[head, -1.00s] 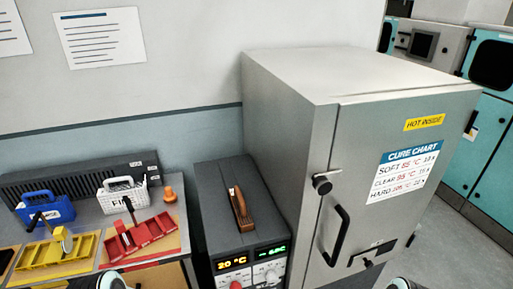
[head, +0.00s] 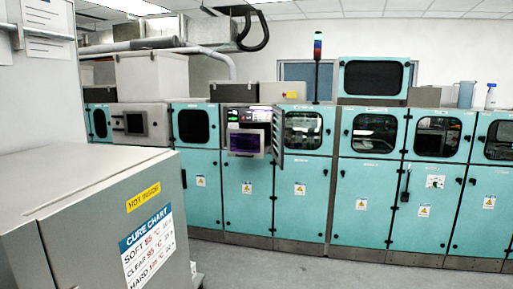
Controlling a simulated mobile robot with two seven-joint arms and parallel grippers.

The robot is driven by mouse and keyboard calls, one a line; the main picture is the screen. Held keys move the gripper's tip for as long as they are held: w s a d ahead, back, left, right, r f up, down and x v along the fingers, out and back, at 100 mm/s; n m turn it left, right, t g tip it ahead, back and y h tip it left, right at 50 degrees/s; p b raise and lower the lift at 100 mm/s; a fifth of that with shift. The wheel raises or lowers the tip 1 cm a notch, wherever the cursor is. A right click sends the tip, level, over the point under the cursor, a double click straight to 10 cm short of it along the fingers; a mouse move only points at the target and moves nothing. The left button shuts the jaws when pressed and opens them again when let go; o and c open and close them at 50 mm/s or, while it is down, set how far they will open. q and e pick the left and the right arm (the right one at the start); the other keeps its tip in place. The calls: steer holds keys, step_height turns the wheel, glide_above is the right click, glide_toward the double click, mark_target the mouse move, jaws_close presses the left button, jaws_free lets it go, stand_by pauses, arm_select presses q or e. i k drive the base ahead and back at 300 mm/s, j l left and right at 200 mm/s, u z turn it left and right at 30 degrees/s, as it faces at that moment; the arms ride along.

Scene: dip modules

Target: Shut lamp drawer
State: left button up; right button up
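Neither of my grippers is in view.
The grey oven (head: 90,215) with its cure chart (head: 148,245) fills the near left. Teal cabinets (head: 365,200) line the back. Grey floor (head: 300,268) between the oven and the cabinets is clear. A jug (head: 466,94) and a bottle (head: 491,96) stand on top at right.

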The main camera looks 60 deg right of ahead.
mark_target(258, 152)
steer(key=z, duration=1.75)
steer(key=i+l, duration=0.35)
steer(key=i+l+z, duration=0.1)
steer(key=i+l, duration=0.2)
steer(key=i, duration=0.25)
steer(key=i+l+z, duration=0.1)
steer(key=i+z, duration=0.25)
steer(key=i, duration=1.25)
steer(key=i+j+z, duration=0.1)
steer(key=i, duration=0.35)
steer(key=i+j+z, duration=0.1)
steer(key=i+j, duration=0.15)
steer(key=i, duration=0.2)
steer(key=i+j+z, duration=0.1)
steer(key=i, duration=0.35)
steer(key=i+j, duration=0.15)
steer(key=j, duration=0.25)
steer(key=i+j+z, duration=0.1)
steer(key=j, duration=0.25)
steer(key=i+j+z, duration=0.1)
steer(key=j, duration=0.3)
steer(key=i, duration=0.1)
